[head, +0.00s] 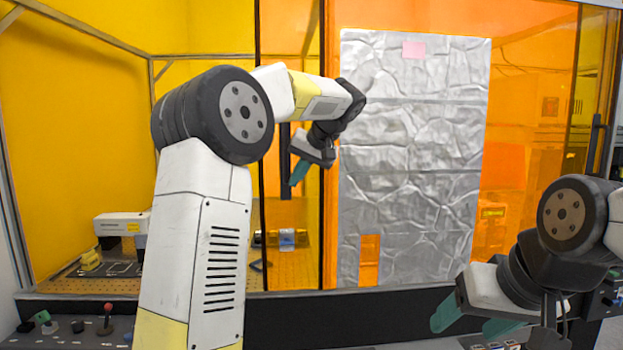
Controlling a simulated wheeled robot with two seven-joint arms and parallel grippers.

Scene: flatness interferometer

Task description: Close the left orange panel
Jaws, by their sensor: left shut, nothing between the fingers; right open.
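The left orange panel (290,90) is a see-through sheet with a dark upright edge, standing right of a wide open gap in the enclosure front. It seems to overlap the foil-covered area to its right. A dark vertical handle (285,188) is on it near its left edge. My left gripper (297,175) is shut and empty, its teal fingers pointing down just right of the handle; whether they touch it I cannot tell. My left arm hides part of the gap and the panel's edge. My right gripper (470,320) is open and empty at the lower right, in front of the enclosure.
Crumpled silver foil (410,130) with a pink note (414,49) covers much of the right side. Another dark handle (593,140) is at far right. A white instrument (121,226) stands inside the gap. A control ledge with a red-topped joystick (107,312) runs along the front.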

